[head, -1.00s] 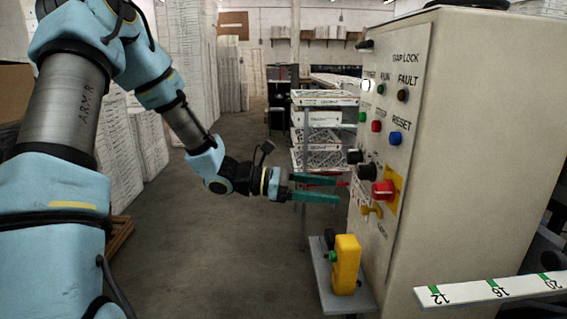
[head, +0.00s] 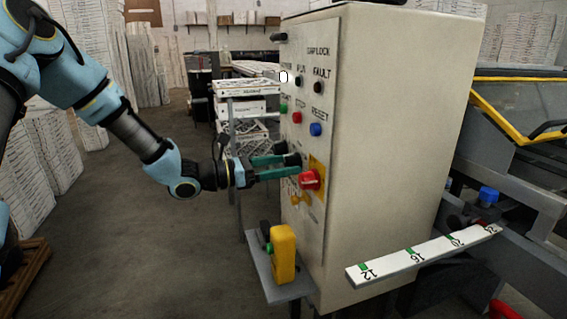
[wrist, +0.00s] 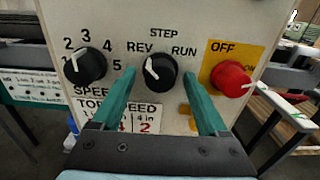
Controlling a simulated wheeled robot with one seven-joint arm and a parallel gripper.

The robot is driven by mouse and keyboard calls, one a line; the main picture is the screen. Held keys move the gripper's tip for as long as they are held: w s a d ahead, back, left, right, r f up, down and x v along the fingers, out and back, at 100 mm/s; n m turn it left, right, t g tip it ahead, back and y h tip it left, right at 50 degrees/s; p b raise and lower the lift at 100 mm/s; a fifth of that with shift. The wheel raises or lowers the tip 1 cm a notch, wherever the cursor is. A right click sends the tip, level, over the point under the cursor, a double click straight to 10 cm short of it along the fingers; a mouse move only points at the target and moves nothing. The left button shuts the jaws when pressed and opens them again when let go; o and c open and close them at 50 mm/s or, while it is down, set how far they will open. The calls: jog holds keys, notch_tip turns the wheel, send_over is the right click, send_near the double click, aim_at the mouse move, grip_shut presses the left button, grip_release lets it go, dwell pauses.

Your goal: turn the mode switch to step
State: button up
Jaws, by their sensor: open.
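The mode switch is a black round knob (wrist: 160,72) with a white pointer, in the middle of the wrist view. REV is at its upper left, STEP above and RUN at its upper right. The pointer leans up and left, on the REV side. My gripper (wrist: 159,77) is open, with one green finger on each side of the knob. I cannot tell whether the fingers touch it. In the head view, my gripper (head: 291,164) is at the panel, and the mode switch (head: 293,160) is partly hidden by the fingers.
A black speed knob (wrist: 85,66) is left of the mode switch. A red OFF switch (wrist: 231,78) on a yellow plate is close on the right. A yellow box (head: 283,254) stands on a small shelf below. A numbered white scale (head: 405,260) juts out at the right.

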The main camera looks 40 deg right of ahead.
jog(key=shift+d, duration=0.1)
jog(key=shift+s, duration=0.1)
grip_shut()
dwell(0.5)
